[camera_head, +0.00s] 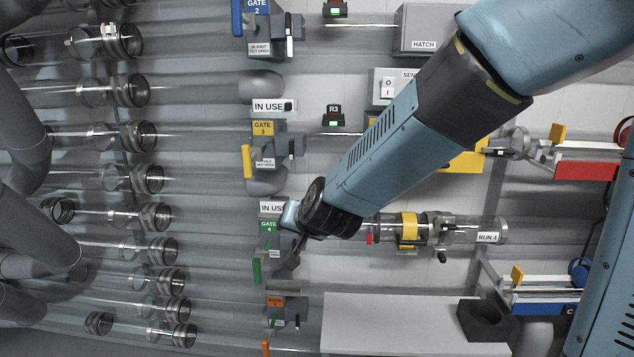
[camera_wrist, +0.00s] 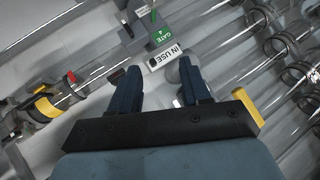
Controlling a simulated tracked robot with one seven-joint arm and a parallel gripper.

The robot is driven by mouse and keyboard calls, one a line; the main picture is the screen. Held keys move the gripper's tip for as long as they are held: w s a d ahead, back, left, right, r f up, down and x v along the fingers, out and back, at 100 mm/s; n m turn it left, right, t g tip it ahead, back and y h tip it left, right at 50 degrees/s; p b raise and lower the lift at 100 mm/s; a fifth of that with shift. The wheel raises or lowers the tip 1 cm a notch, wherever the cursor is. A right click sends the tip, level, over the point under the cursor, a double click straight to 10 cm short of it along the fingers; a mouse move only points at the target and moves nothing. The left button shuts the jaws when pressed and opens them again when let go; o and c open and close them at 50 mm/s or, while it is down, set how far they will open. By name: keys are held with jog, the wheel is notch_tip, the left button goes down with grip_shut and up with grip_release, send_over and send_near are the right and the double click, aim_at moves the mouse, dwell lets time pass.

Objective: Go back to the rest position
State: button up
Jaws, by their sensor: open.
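My gripper (camera_wrist: 158,88) is open and empty in the wrist view, with its two dark fingers apart. In the head view my blue arm reaches down and left across the picture, and its dark wrist end (camera_head: 330,208) hides most of the gripper there. The gripper is near the green gate 4 (camera_head: 267,240) and its "IN USE" sign (camera_head: 271,208). In the wrist view, the "IN USE" sign (camera_wrist: 165,58) and the green gate label (camera_wrist: 160,34) show beyond and between the fingertips. I cannot tell whether a fingertip touches anything.
Clear tubes with grey collars (camera_head: 150,179) fill the left. The run 4 tube (camera_head: 470,232) with a yellow band (camera_head: 410,228) lies just right of my wrist. A white bench (camera_head: 390,325) bears a dark block (camera_head: 486,322). Red (camera_head: 585,171) and blue (camera_head: 540,308) racks stand at right.

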jog(key=s+d+r+n+g+h, duration=0.1)
jog(key=s+d+r, duration=0.25)
jog(key=d, duration=0.45)
jog(key=s+d+r+n+g, duration=0.1)
jog(key=s+d+r, duration=0.25)
jog(key=d, duration=0.35)
jog(key=s+d+r+m+g+h, duration=0.1)
jog(key=s+d+h, duration=0.3)
jog(key=s+d, duration=0.9)
jog(key=shift+s+d+g, duration=0.2)
jog(key=shift+d+g, duration=0.15)
jog(key=shift+g, duration=0.25)
